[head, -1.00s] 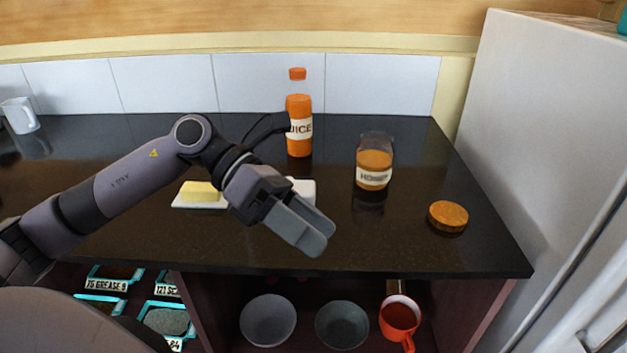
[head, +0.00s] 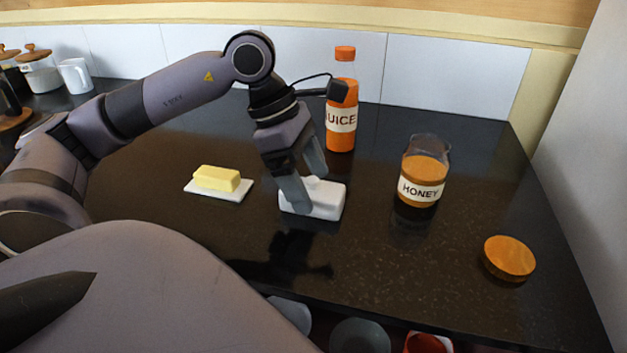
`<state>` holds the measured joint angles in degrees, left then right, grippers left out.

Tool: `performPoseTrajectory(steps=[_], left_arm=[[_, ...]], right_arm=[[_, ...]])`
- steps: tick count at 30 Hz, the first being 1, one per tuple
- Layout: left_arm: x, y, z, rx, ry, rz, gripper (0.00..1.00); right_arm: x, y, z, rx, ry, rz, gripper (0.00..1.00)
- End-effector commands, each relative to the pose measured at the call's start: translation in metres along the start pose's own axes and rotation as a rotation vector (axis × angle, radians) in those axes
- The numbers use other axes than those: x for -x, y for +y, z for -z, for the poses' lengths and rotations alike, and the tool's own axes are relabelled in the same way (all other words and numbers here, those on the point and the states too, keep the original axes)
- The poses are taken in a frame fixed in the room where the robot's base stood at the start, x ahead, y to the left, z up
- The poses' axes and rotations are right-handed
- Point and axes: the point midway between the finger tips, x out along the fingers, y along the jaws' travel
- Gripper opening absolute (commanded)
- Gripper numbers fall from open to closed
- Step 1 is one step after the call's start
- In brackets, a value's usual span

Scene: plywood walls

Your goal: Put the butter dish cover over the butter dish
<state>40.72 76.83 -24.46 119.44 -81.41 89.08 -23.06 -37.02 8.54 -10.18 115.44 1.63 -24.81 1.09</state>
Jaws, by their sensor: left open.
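The butter dish (head: 233,195) is a flat white plate with a yellow block of butter (head: 217,178) on it, left of my gripper on the dark counter. The butter dish cover (head: 326,201) is a white, rounded block-like lid on the counter, to the right of the dish. My left gripper (head: 308,192) is open and points down at the cover's left part. One finger is in front of the cover and the other is behind it. I cannot tell whether the fingers touch it. My right gripper is not in view.
A juice bottle (head: 341,118) stands behind the cover. A honey jar (head: 423,178) stands to its right, with a round wooden lid (head: 509,258) near the right edge. The front middle counter is clear.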

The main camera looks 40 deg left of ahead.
Motion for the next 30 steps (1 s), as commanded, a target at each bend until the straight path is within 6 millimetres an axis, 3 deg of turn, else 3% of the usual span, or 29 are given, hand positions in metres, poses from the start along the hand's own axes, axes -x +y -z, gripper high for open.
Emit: performPoseTrajectory(steps=[4, 12, 14, 17, 18, 30], left_arm=[[-0.018, -0.001, 0.0, -0.001, 0.0, 0.002, 0.85], [-0.021, 0.0, -0.001, -0.001, -0.001, 0.0, 0.85], [-0.021, 0.0, -0.001, -0.001, -0.002, 0.0, 0.69], [-0.021, 0.0, -0.001, -0.001, -0.002, 0.0, 0.36], [-0.021, 0.0, -0.001, -0.001, -0.002, 0.0, 0.3], [-0.015, 0.0, -0.003, -0.001, -0.003, -0.001, 0.3]], right_arm=[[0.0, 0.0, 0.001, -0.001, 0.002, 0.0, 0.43], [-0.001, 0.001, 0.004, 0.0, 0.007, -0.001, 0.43], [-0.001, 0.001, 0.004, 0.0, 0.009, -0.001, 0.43], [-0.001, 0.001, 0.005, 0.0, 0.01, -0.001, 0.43], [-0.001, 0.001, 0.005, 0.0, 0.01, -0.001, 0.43], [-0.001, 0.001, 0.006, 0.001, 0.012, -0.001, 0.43]])
